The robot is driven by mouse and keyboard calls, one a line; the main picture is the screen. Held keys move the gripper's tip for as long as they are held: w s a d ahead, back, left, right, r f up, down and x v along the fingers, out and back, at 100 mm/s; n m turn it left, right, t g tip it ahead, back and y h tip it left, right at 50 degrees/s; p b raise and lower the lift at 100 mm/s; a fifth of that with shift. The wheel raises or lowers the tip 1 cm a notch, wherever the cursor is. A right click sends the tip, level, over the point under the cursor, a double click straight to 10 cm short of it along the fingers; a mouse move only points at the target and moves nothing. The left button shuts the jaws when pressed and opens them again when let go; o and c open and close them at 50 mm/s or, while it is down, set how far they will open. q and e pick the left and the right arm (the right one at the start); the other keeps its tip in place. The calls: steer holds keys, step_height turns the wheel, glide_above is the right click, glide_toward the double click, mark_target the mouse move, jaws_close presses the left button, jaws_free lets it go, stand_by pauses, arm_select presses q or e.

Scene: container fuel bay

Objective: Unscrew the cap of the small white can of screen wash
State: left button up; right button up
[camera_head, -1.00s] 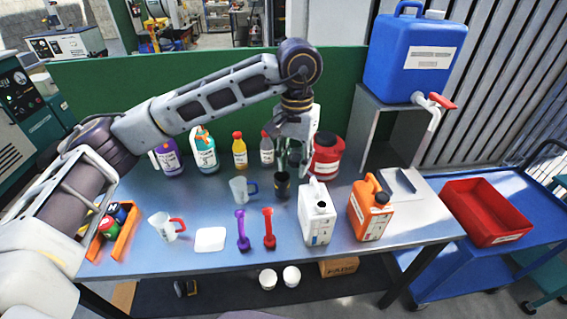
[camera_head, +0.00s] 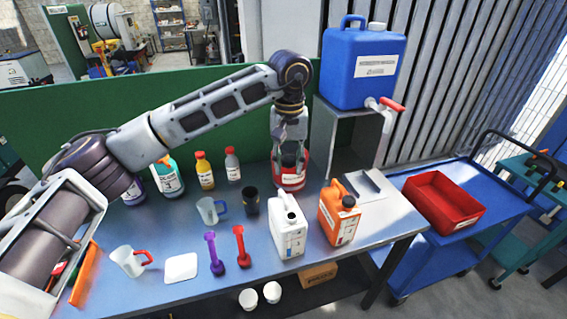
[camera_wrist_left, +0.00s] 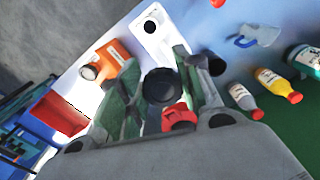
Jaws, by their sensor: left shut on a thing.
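The white can (camera_head: 288,230) stands upright near the front of the bench, left of the orange can. The dark round spot on its top looks like an open mouth; it also shows at the top of the left wrist view (camera_wrist_left: 157,38). My left gripper (camera_head: 290,160) is above and behind the white can, in front of the red can (camera_head: 291,178), which it partly hides. In the left wrist view a round black cap (camera_wrist_left: 161,87) sits between my fingers, which are shut on it. I cannot tell for certain which can it belongs to. My right gripper is out of view.
The orange can (camera_head: 340,213) stands close beside the white can. A dark cup (camera_head: 251,201), a clear jug (camera_head: 209,211) and purple and red funnel-like tools are to the left. Bottles line the back. A blue container (camera_head: 362,65) stands on a grey stand. A red bin (camera_head: 443,203) is on the blue cart.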

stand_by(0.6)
arm_select(q)
steer(key=shift+w+d+m, duration=0.45)
steer(key=shift+d+m, duration=0.15)
steer(key=shift+m, duration=0.1)
steer(key=w+a+f, duration=0.3)
steer(key=a+f, duration=0.6)
steer(key=a, duration=0.3)
steer(key=s+a+f+n, duration=0.1)
steer(key=s+a+f, duration=0.4)
steer(key=a+f, duration=0.6)
steer(key=shift+f, duration=0.85)
steer(key=shift+s+a, duration=0.1)
